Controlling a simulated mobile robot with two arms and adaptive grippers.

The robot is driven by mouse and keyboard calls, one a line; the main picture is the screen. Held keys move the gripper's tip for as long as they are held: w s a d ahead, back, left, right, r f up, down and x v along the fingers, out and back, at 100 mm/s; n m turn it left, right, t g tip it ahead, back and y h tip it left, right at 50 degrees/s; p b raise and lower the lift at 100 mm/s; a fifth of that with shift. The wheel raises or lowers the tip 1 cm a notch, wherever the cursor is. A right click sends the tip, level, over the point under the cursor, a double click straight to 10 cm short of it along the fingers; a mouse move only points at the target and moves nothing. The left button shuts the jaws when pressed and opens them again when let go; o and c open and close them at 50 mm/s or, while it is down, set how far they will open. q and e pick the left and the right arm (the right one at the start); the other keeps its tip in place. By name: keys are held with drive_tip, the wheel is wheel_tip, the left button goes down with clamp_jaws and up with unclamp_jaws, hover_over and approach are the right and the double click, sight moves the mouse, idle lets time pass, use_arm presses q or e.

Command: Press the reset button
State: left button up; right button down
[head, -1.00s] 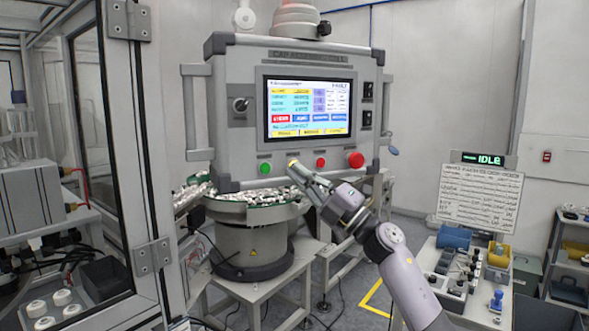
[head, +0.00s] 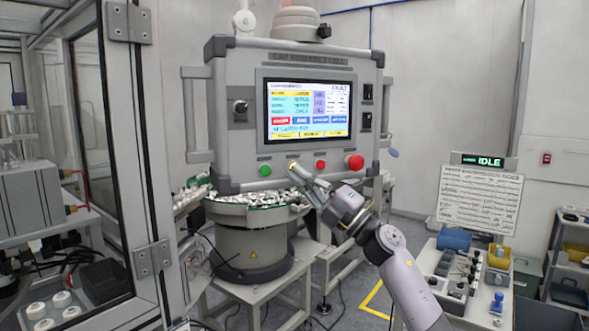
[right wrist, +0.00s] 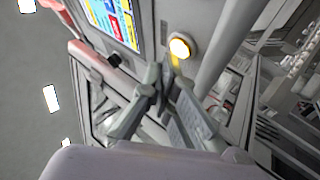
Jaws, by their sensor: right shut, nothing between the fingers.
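The control panel (head: 230,145) carries a row of buttons under its screen. A small yellow button (head: 292,164) sits between the green button (head: 265,170) and the red button (head: 320,165); its label is not legible. In the right wrist view the yellow button (right wrist: 180,47) glows, just beyond the fingertips. My right gripper (head: 297,171) is shut and empty, its tips close to the yellow button and partly covering it in the head view. Whether they touch it I cannot tell. My left gripper is not in view.
A large red mushroom button (head: 355,161) is right of the small red one. The lit screen (head: 308,108) is above. A bowl feeder (head: 250,215) full of caps stands below the panel. A glass-doored enclosure (head: 100,150) is at left, a bench with a sign (head: 480,198) at right.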

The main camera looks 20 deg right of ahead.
drive_tip(key=shift+w, duration=0.15)
drive_tip(key=shift+w+a, duration=0.1)
drive_tip(key=shift+w, duration=0.2)
idle(0.6)
drive_tip(key=shift+s, duration=0.5)
drive_tip(key=s+d+p, duration=0.1)
drive_tip(key=s+p, duration=0.1)
drive_tip(key=s, duration=0.4)
drive_tip(key=shift+d, duration=0.2)
drive_tip(key=shift+w, duration=0.1)
idle(0.5)
